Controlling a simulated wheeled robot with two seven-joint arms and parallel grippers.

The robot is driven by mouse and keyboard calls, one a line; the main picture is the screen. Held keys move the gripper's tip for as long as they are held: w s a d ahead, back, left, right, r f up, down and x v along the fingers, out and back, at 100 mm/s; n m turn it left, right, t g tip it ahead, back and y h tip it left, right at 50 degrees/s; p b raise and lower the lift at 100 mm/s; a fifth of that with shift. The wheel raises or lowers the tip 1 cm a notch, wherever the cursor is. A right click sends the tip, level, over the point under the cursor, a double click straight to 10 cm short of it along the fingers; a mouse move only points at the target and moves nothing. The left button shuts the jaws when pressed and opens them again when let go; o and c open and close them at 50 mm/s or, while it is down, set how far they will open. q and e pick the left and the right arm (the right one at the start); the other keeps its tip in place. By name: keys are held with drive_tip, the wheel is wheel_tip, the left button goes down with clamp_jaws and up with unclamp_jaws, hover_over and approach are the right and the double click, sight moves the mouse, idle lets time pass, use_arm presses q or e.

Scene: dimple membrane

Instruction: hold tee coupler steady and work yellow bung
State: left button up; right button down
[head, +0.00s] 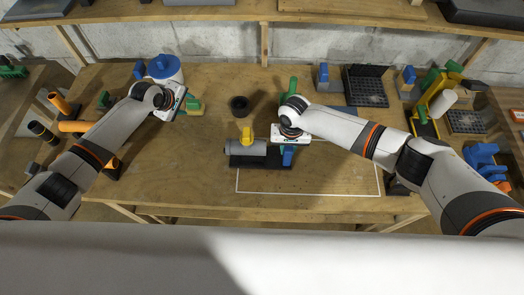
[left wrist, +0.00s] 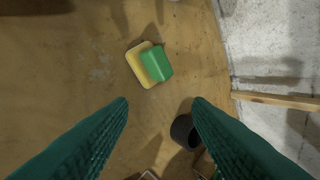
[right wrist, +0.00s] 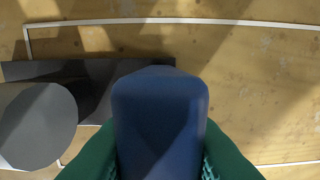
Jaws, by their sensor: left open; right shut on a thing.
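The grey tee coupler (head: 222,147) lies on a dark base (head: 238,163) near the middle of the bench, with the yellow bung (head: 246,135) upright on its top. My right gripper (head: 288,146) is just right of the coupler, pointing down and shut on a blue block (right wrist: 160,120). The block also shows below the gripper in the head view (head: 288,157). I cannot tell whether it is joined to the coupler. In the right wrist view, the coupler's round grey end (right wrist: 38,125) is at the left. My left gripper (head: 192,106) is open and empty, up and left of the coupler.
A black cup (head: 240,105) stands behind the coupler, and a green-and-yellow sponge (left wrist: 149,63) lies under my left gripper. A black rack (head: 366,88) is at the back right. The outlined front area is mostly clear.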

use_arm(q)
drive_tip(key=s+d+r+m+g, duration=0.2)
drive_tip(key=d+r+m, duration=0.1)
drive_tip(key=d, duration=0.3)
drive_tip(key=s+d+r+m+g, duration=0.1)
drive_tip(key=s+d+r+m, duration=0.1)
drive_tip(key=d, duration=0.4)
use_arm(e)
drive_tip(key=shift+d, duration=0.1)
use_arm(q)
wheel_tip(320, 180, up, 8)
drive_tip(key=m+g+y, duration=0.2)
drive_tip(key=m+g, duration=0.1)
drive_tip(key=m, duration=0.4)
hover_over(246, 133)
wheel_tip(246, 133, down, 11)
drive_tip(key=shift+w+r, duration=0.1)
drive_tip(key=shift+c, duration=0.4)
clamp_jaws()
